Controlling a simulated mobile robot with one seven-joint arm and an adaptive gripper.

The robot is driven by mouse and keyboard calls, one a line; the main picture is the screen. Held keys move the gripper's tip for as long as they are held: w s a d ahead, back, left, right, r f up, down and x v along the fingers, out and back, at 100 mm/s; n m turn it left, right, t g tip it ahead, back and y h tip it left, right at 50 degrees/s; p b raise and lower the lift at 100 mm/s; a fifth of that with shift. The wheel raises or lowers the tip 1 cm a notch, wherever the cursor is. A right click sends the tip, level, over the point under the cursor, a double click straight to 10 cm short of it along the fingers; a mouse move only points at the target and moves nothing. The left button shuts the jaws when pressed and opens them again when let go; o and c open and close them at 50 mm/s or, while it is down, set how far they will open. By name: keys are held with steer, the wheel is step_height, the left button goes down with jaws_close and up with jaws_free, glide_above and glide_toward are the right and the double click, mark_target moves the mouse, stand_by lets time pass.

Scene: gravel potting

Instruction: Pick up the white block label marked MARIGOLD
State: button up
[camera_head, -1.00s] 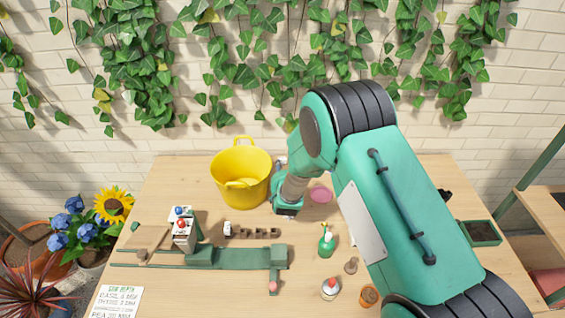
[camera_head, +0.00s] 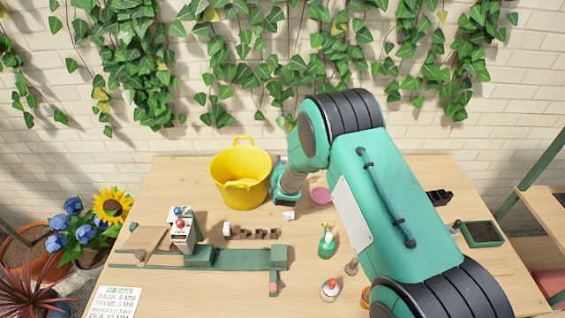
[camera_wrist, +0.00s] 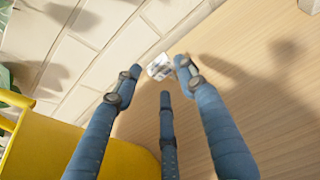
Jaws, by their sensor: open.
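A small white block (camera_head: 289,215) with dark marks lies on the table just in front of my gripper (camera_head: 284,198) in the head view. In the wrist view the white block (camera_wrist: 159,67) shows beyond the fingertips, between the two outer fingers. Its marking is too small to read, so I cannot tell whether it says MARIGOLD. My gripper (camera_wrist: 160,76) has three blue fingers spread apart with nothing held. Another small white block (camera_head: 227,229) is at the left end of a dark row of slots.
The yellow tub (camera_head: 240,190) stands close left of my gripper; its wall (camera_wrist: 70,150) fills the lower left of the wrist view. A pink dish (camera_head: 320,196) lies to the right. A green spray bottle (camera_head: 326,243) and a green rail fixture (camera_head: 225,257) stand nearer the front.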

steer(key=shift+b+x, duration=0.7)
steer(key=shift+x, duration=1.75)
steer(key=shift+d, duration=0.1)
steer(key=c, duration=0.7)
